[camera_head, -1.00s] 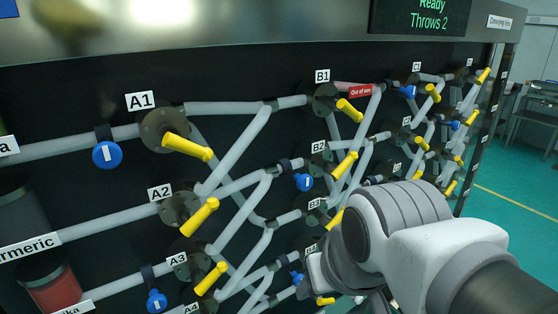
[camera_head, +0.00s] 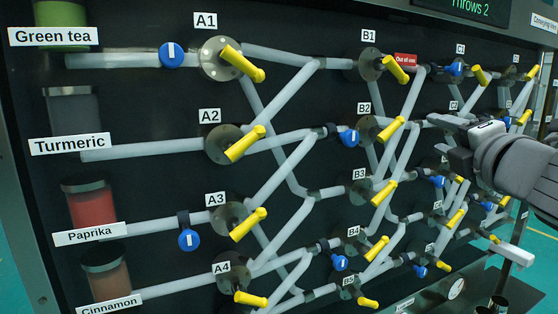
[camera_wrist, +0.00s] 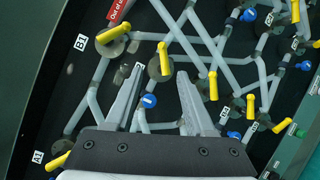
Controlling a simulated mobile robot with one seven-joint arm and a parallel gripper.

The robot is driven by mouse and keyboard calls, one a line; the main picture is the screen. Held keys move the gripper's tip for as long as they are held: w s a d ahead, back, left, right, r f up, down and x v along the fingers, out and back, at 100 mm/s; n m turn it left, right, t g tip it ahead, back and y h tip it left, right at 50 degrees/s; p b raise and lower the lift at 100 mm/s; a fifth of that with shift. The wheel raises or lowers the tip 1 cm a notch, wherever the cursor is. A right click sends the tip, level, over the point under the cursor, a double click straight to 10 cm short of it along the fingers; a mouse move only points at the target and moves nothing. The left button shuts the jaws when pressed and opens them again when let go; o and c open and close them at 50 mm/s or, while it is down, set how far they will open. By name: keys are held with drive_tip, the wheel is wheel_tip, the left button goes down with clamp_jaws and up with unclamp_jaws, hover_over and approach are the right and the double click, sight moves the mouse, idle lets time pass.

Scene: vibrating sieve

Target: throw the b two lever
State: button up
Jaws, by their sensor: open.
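The B2 lever (camera_head: 391,129) is a yellow handle on a dark round hub, just right of the white B2 label (camera_head: 364,108). It slants up and to the right in the head view. My gripper (camera_head: 446,141) is to the right of it there, in front of the panel. In the wrist view, the open, empty fingers of my gripper (camera_wrist: 160,72) point at the panel. A yellow lever (camera_wrist: 163,58), seemingly B2, shows between and just beyond the fingertips, apart from them as far as I can tell. Its label is partly hidden by the left finger.
The B1 lever (camera_head: 396,69) is above, beside a red "Out of use" tag (camera_head: 405,60). The B3 lever (camera_head: 384,193) is below. A blue valve knob (camera_head: 349,138) sits left of B2. Grey pipes cross the dark panel. Labelled jars stand at the left.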

sight(392, 132)
drive_tip(key=w+n+b, duration=0.1)
drive_tip(key=w, duration=0.4)
drive_tip(key=w+f+n+y+b, duration=0.1)
drive_tip(key=w+b, duration=0.1)
drive_tip(key=w, duration=0.4)
drive_tip(key=w+a+f+n+y+b, duration=0.1)
drive_tip(key=w+n, duration=0.1)
drive_tip(key=w, duration=0.3)
drive_tip(key=shift+w+f, duration=0.1)
drive_tip(key=shift+w, duration=0.2)
clamp_jaws()
